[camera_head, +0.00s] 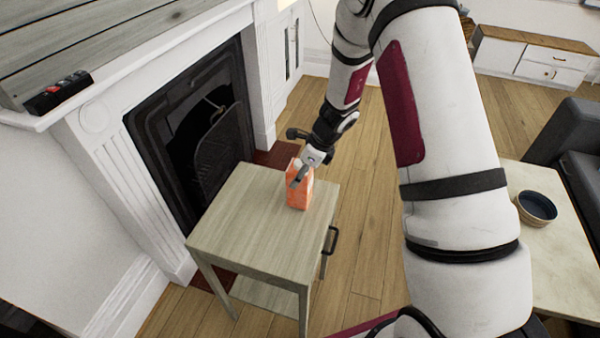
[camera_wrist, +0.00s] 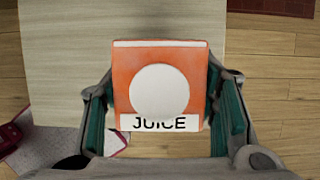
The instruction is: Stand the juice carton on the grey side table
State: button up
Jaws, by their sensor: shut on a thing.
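The orange juice carton (camera_head: 299,192) is upright at the right part of the grey side table's top (camera_head: 245,215), near its right edge. I cannot tell whether its base touches the top. My gripper (camera_head: 303,172) is shut on the carton from above and behind. In the wrist view the carton (camera_wrist: 161,62) fills the middle, with its white circle and the word JUICE showing. The fingers of my gripper (camera_wrist: 163,115) lie along its two sides. The table top (camera_wrist: 65,50) shows behind and left of it.
A white fireplace (camera_head: 110,150) with a dark grate stands left of the table. A dark handle (camera_head: 330,240) sticks out at the table's right side. A pale table with a dark blue bowl (camera_head: 537,207) is at the right. The left part of the side table's top is bare.

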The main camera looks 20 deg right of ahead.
jog(key=shift+f, duration=0.1)
jog(key=o, duration=1.6)
jog(key=v, duration=1.2)
jog(key=s+a+r+n, duration=0.3)
jog(key=s+r+n, duration=0.3)
jog(key=r, duration=0.2)
jog(key=s+a+r+n, duration=0.2)
jog(key=s+r+n, duration=0.4)
jog(key=r, duration=0.2)
jog(key=s+r+n+h, duration=0.1)
jog(key=s+r+n, duration=0.1)
jog(key=s+n, duration=0.2)
jog(key=s+d+r+n+t+h, duration=0.1)
jog(key=s+r+n, duration=0.1)
jog(key=s+n, duration=0.2)
jog(key=s+r+n+h, duration=0.2)
jog(key=s+n, duration=0.3)
jog(key=s, duration=0.4)
jog(key=shift+s+d+t+p, duration=0.25)
jog(key=shift+t+p, duration=0.05)
jog(key=shift+t, duration=0.1)
